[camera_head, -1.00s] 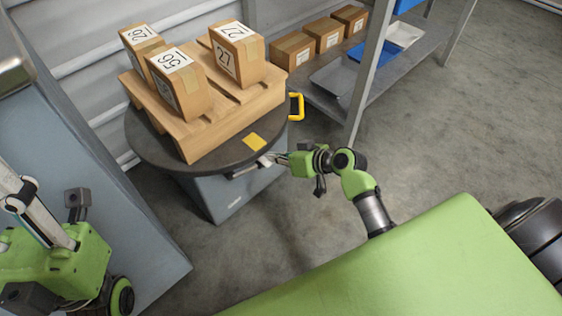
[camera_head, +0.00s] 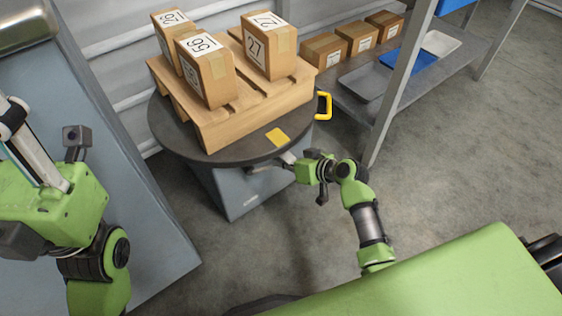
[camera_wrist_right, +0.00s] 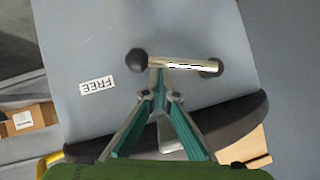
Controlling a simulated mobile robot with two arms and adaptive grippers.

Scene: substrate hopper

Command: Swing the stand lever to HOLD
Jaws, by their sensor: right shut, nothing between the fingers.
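The stand lever (camera_wrist_right: 180,64) is a bright metal rod with a black ball knob, lying across the grey stand face in the right wrist view. A white FREE label (camera_wrist_right: 97,85) sits on the face near the knob end. No HOLD label is readable. My right gripper (camera_wrist_right: 158,82) is shut and empty, its tips at the rod near the knob; I cannot tell whether they touch. In the head view my right gripper (camera_head: 286,160) is beside the grey stand (camera_head: 235,190), just under the round top's edge. My left arm shows at the left, its fingers out of sight.
The dark round top (camera_head: 175,135) bears a wooden pallet (camera_head: 255,110) with several numbered boxes. A yellow handle (camera_head: 323,105) sticks out at its right. A shelf (camera_head: 395,85) with boxes and trays stands behind. Floor to the right is clear.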

